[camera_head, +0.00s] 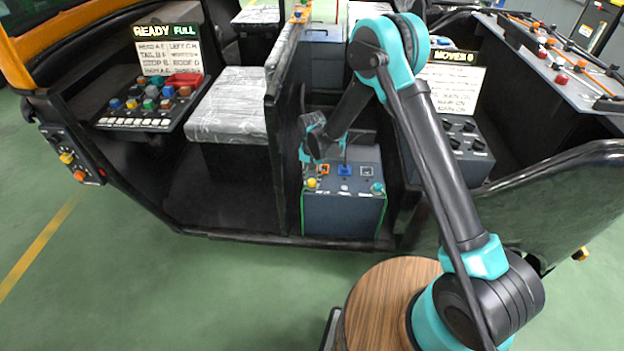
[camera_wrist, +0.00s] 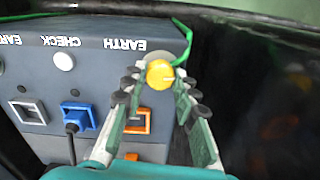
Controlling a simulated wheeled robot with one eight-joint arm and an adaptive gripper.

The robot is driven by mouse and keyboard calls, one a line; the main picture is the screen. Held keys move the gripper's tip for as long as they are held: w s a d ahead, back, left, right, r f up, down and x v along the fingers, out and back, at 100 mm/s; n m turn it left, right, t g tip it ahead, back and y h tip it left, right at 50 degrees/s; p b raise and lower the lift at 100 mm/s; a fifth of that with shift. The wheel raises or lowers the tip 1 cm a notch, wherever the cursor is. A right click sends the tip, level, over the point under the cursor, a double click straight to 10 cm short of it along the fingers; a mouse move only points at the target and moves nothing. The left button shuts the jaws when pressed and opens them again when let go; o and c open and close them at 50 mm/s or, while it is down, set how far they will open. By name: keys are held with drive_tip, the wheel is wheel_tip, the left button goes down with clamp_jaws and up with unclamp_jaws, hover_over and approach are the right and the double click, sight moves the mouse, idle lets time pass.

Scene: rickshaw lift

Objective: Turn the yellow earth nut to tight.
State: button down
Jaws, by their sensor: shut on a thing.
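The yellow earth nut (camera_wrist: 160,75) sits on the grey box (camera_wrist: 92,70) near its "EARTH" label, with a pale line across its face. It also shows in the head view as a small yellow knob (camera_head: 311,183) at the top left of the grey box (camera_head: 345,210). My gripper (camera_wrist: 160,82) has its two fingers on either side of the nut and is shut on it. In the head view my gripper (camera_head: 313,165) reaches down over the box's left side. A green wire (camera_wrist: 184,42) runs over the box edge beside the nut.
A blue plug with a cable (camera_wrist: 78,116), an orange-framed socket (camera_wrist: 139,121), an empty grey socket (camera_wrist: 30,112) and a white button (camera_wrist: 63,61) lie close by. A dark wall (camera_head: 284,130) stands left of the box in the head view.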

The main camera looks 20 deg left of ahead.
sight(312, 181)
drive_tip(key=shift+m, duration=0.5)
drive_tip(key=c, duration=1.2)
unclamp_jaws()
wheel_tip(312, 181, up, 12)
